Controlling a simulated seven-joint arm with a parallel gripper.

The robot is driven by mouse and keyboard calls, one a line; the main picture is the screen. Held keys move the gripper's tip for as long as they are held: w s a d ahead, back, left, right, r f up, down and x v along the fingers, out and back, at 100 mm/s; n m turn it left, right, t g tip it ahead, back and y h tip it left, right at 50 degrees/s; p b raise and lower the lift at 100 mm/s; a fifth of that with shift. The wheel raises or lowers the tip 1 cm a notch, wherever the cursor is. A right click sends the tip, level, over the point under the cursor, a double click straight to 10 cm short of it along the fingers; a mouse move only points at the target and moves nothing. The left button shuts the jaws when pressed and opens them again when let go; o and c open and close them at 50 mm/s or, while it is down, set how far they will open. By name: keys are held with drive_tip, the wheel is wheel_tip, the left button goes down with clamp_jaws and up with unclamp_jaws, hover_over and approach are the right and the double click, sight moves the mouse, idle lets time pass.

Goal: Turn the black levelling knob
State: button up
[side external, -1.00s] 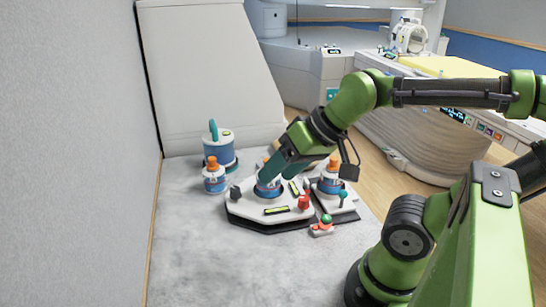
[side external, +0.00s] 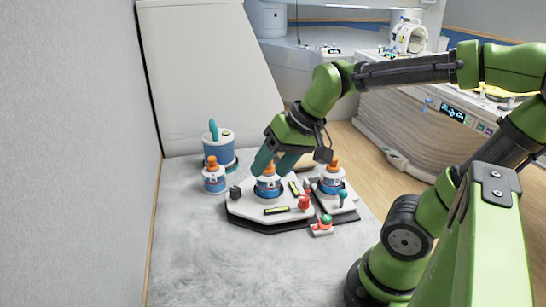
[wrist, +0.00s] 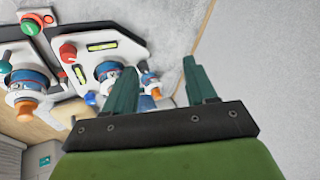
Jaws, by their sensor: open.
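The black levelling knob (side external: 235,192) stands at the left corner of a white levelling plate (side external: 250,210) on a dark base in the side view. My gripper (side external: 273,162) is open with teal fingers pointing down. It is above and to the right of the black knob, over the back of the plate, apart from the knob. In the wrist view nothing is clearly held between the fingers (wrist: 162,72).
A blue bottle with an orange cap (side external: 268,187) stands on the plate, with a red knob (side external: 304,202) at its right corner. A second bottle (side external: 214,181) and a blue canister (side external: 217,150) stand left. A green-topped button (side external: 325,222) lies right. The front-left surface is clear.

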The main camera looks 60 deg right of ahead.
sight(236, 188)
drive_tip(key=w+d+f+m+g+y, duration=0.25)
drive_tip(key=w+d+m+g, duration=0.25)
drive_tip(key=w+d+m, duration=0.95)
drive_tip(key=x, duration=1)
drive_tip(key=w+x, duration=0.1)
drive_tip(key=x, duration=0.4)
drive_tip(key=shift+a+f, duration=0.25)
drive_tip(key=shift+a, duration=0.15)
clamp_jaws()
drive_tip(key=shift+n, duration=0.35)
